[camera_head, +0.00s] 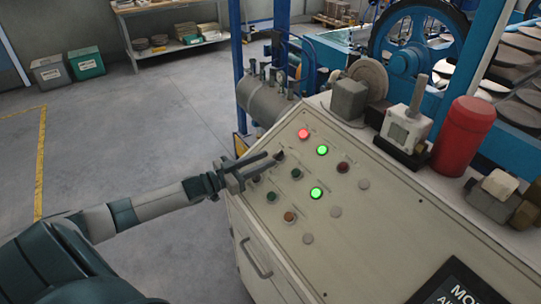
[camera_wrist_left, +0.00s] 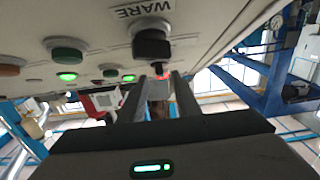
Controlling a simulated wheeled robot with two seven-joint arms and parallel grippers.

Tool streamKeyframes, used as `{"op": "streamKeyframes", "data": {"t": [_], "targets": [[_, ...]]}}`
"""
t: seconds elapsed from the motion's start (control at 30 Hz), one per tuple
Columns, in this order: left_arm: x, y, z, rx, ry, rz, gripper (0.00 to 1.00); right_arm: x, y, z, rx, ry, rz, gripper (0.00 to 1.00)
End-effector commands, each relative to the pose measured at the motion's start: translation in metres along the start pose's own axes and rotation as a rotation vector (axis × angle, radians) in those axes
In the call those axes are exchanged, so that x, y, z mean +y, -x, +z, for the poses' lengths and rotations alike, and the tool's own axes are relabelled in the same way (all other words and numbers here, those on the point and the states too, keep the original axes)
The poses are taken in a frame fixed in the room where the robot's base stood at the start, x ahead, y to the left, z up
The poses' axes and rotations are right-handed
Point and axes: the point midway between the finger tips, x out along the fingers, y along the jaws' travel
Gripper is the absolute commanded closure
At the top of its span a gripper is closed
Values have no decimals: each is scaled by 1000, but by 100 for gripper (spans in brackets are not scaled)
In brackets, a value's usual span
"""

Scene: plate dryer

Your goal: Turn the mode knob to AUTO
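A sloped beige control panel (camera_head: 375,215) carries several round buttons and lamps. A dark knob (camera_head: 280,155) sits on its upper left part. The black knob (camera_wrist_left: 152,42) shows larger in the left wrist view, beside partly visible lettering. I cannot read a mode marking or the knob's setting. My left gripper (camera_head: 271,159) is at the panel's left edge, with its fingers pointing toward this knob. In the left wrist view its two fingers (camera_wrist_left: 158,77) are apart, with their tips close to the knob. Contact cannot be made out. My right gripper is not in view.
Lit red (camera_head: 303,134) and green (camera_head: 322,150) lamps are near the knob. A dark display (camera_head: 463,285) with cut-off text is at the lower right. A red cylinder (camera_head: 463,135) and small devices stand behind the panel. Open floor (camera_head: 130,130) lies left.

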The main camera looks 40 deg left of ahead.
Motion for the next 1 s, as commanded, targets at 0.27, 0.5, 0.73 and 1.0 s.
{"op": "streamKeyframes", "data": {"t": [0.27,0.5,0.73,1.0], "targets": [[0,-25,-1,1,1,-1,70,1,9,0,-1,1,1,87],[0,-31,0,0,0,-1,70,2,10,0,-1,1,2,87],[0,-31,0,0,0,0,70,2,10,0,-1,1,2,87],[0,-31,0,0,0,0,99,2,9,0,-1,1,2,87]]}}
